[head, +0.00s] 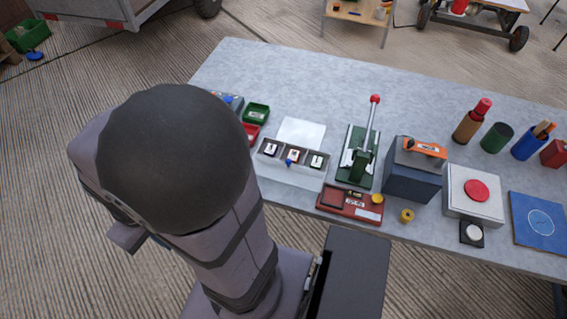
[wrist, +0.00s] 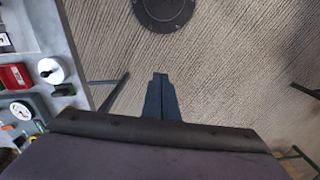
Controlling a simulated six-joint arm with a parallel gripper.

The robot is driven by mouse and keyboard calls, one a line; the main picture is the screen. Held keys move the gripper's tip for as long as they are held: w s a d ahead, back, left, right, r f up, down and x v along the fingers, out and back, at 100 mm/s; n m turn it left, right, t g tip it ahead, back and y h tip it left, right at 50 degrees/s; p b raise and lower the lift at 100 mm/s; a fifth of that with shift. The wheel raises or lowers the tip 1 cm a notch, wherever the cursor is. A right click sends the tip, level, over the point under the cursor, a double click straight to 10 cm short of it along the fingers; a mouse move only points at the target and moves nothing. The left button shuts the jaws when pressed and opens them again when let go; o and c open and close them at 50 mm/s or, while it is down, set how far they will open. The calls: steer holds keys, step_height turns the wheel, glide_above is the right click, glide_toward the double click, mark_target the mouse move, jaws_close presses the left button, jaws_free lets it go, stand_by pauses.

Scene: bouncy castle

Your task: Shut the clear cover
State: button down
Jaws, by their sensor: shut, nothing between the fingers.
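A grey switch box (head: 291,173) with three rocker-like switches sits near the front edge of the table, left of centre in the head view. A pale, see-through panel (head: 301,132) stands open or leans back at its rear edge; it looks like the clear cover, and the switches are uncovered. A small blue knob (head: 289,162) shows at the front of the box. My gripper (wrist: 160,76) is shut and empty, above bare floor beside the table in the wrist view. In the head view my arm hides it. The switch box is not clearly recognisable in the wrist view.
A green lever press (head: 357,158) with a red ball handle stands right of the box. A red tray (head: 350,204) lies in front of it. Green (head: 256,114) and red bins sit left of the box, partly behind my arm. The table's back left is clear.

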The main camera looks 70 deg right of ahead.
steer(key=s+d+f+m+g+p, duration=0.1)
steer(key=s+d+m, duration=0.8)
steer(key=s+d, duration=0.7)
steer(key=d+n+h, duration=0.1)
steer(key=d+n, duration=0.4)
steer(key=n, duration=0.8)
steer(key=w+d+r+n+h, duration=0.1)
steer(key=d+n, duration=0.5)
steer(key=n, duration=0.8)
steer(key=shift+d+h, duration=0.25)
steer(key=shift+h, duration=0.45)
steer(key=shift+w, duration=0.1)
